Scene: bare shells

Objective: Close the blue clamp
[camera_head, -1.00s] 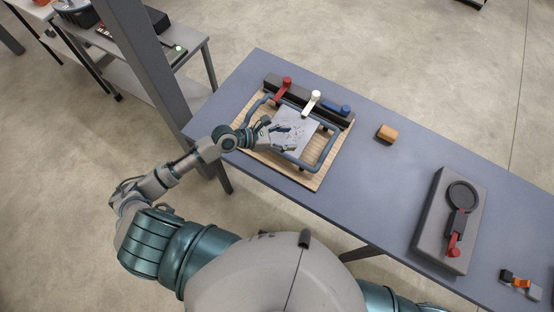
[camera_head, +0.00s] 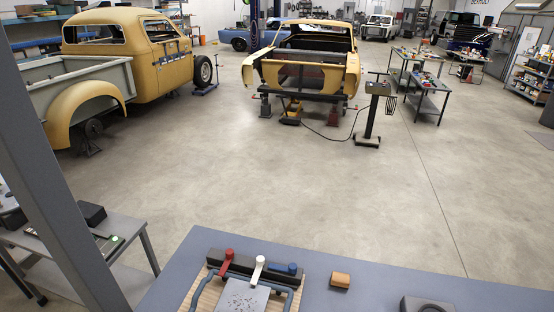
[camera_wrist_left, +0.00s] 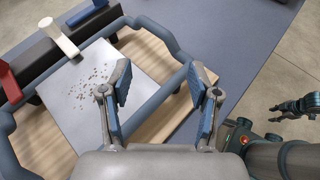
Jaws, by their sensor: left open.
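The blue clamp (camera_head: 285,268) is at the right end of a dark bar (camera_head: 240,263); its blue handle lies low along the bar. In the left wrist view the blue clamp (camera_wrist_left: 86,13) is at the top left, partly cut off. Beside it, the white clamp (camera_head: 259,264) and red clamp (camera_head: 227,260) have raised handles. My left gripper (camera_wrist_left: 168,86) is open and empty above the fixture's blue-grey tube frame (camera_wrist_left: 160,95), apart from the blue clamp. What looks like my right gripper (camera_wrist_left: 292,107) shows small at the right; its jaws are unclear.
A grey plate (camera_wrist_left: 95,85) and wooden board (camera_wrist_left: 150,55) lie within the fixture. A grey post (camera_head: 55,170) stands at the left.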

